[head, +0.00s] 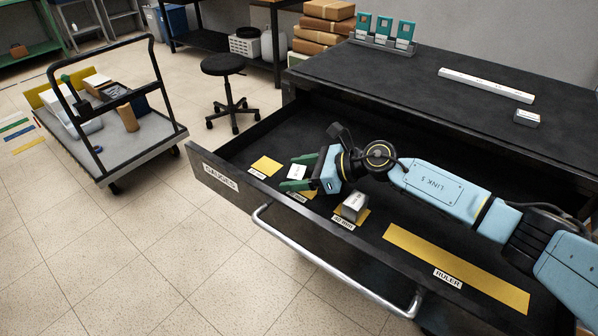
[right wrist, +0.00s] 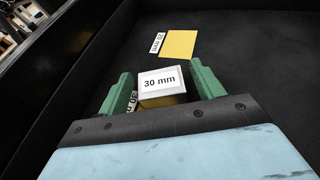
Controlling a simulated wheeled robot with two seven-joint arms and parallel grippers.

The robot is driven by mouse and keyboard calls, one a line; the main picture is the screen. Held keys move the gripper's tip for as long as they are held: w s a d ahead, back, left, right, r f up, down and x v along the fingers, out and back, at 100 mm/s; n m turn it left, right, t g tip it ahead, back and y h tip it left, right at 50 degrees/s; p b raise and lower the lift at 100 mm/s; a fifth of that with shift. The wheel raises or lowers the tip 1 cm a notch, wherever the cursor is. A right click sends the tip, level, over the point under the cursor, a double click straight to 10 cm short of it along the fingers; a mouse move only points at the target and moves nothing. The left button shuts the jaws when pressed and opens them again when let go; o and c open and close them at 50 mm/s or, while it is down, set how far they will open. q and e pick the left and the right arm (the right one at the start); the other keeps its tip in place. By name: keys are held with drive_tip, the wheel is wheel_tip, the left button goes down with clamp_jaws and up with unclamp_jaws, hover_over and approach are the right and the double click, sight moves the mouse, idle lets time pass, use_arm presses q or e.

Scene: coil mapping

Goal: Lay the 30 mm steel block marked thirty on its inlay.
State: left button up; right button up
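The steel block marked 30 mm (right wrist: 162,82) sits between the two green fingers of my right gripper (right wrist: 160,84), with its white face up. Narrow gaps show at its sides, so the fingers look open around it. In the head view the block (head: 297,172) shows between the fingers of the right gripper (head: 301,172), inside the open drawer. A yellow inlay (head: 306,194) shows partly below the gripper; its label is partly hidden. In the wrist view a partly covered label (right wrist: 133,100) shows by the left finger. Whether the block touches the inlay is hidden. My left gripper is not in view.
Another steel block (head: 353,203) stands on a neighbouring inlay. A bare yellow inlay (head: 266,166) lies on the other side. The long ruler inlay (head: 455,268) is bare. The drawer front (head: 225,180) rises close by. A ruler bar (head: 485,85) lies on the bench top.

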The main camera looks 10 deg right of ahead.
drive_tip(key=shift+f, duration=0.2)
drive_tip(key=shift+s+d+r, duration=0.1)
drive_tip(key=shift+d+r, duration=0.05)
drive_tip(key=shift+r, duration=0.15)
drive_tip(key=v, duration=1.1)
drive_tip(key=shift+s+d+r+p, duration=0.1)
drive_tip(key=shift+d+r+p, duration=0.1)
drive_tip(key=shift+p, duration=0.1)
